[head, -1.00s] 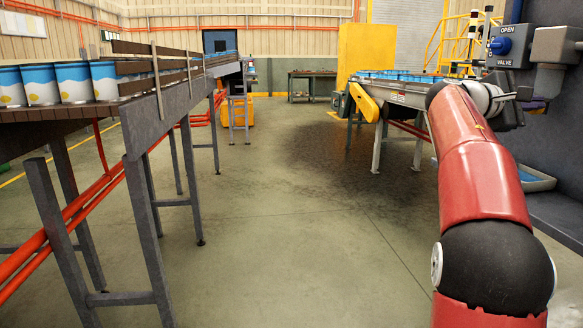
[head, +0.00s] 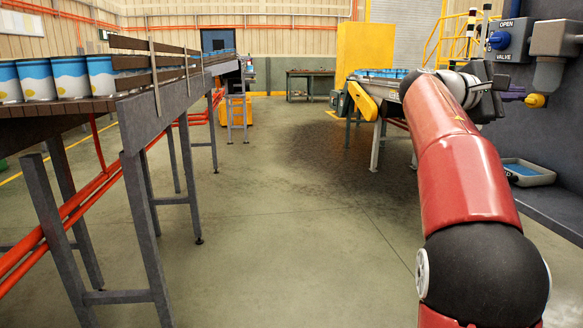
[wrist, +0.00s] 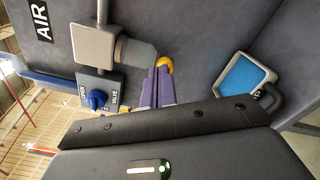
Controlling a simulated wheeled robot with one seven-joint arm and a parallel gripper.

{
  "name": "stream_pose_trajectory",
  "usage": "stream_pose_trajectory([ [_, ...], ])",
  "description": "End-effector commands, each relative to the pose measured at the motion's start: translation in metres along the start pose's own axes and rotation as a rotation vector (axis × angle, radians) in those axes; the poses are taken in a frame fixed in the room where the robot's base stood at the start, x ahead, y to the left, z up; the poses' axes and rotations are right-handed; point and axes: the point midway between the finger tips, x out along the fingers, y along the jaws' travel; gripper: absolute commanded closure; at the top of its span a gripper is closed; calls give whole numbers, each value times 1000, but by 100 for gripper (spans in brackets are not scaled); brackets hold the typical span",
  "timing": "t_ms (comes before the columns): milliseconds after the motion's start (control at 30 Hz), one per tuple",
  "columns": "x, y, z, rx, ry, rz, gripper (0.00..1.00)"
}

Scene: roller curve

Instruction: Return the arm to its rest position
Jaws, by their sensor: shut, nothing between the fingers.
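My red and black arm (head: 455,150) reaches forward along the right side of the head view. My gripper (head: 521,96) is at its far end, in front of the dark wall panel. In the wrist view the purple fingers of my gripper (wrist: 160,74) lie together with nothing between them. A yellow end piece (head: 537,100) sits just past the fingertips, below a grey box with a short pipe (head: 556,42). I cannot tell whether the fingers touch it. The blue valve knob (head: 499,41), between the OPEN and VALVE labels, is above my gripper.
A grey tray with blue inside (head: 540,178) rests on the ledge at right. A conveyor (head: 385,97) with a yellow side stands beyond my arm. At left, a raised conveyor (head: 150,118) carries several blue and white cans (head: 70,78). The middle floor (head: 285,200) is clear.

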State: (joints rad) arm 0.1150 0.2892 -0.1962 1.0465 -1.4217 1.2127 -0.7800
Motion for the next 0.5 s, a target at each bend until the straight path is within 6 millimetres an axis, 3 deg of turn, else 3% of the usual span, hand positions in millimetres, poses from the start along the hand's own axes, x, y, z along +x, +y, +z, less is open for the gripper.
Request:
stream_pose_trajectory([
  [367,-6,0,0,0,0,-1,100],
  [500,-12,-14,0,38,62,-40,100],
])
